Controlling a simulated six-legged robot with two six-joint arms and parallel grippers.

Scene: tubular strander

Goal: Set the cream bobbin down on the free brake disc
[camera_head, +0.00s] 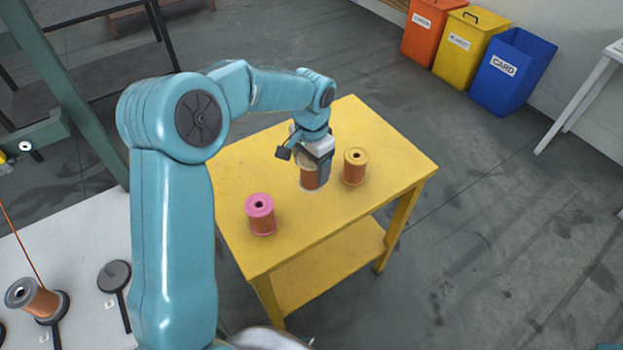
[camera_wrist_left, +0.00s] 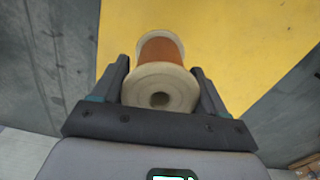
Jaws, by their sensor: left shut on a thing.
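The cream bobbin (camera_head: 310,178), with copper wire wound on it, is upright at the yellow table's top, between the pink and yellow bobbins. My left gripper (camera_head: 314,158) is above it and shut on its upper flange. In the left wrist view the cream bobbin (camera_wrist_left: 160,88) sits between the two fingers of my left gripper (camera_wrist_left: 160,90). Its lower flange is at or very near the tabletop; I cannot tell if it touches. A dark, empty brake disc (camera_head: 114,275) is on the white bench at the lower left. My right gripper is not in view.
A pink bobbin (camera_head: 261,214) and a yellow bobbin (camera_head: 355,167) stand on the yellow table (camera_head: 390,150). A grey bobbin (camera_head: 37,297) with a wire running up from it sits on another disc on the white bench (camera_head: 85,240). Orange, yellow and blue bins stand at the back right.

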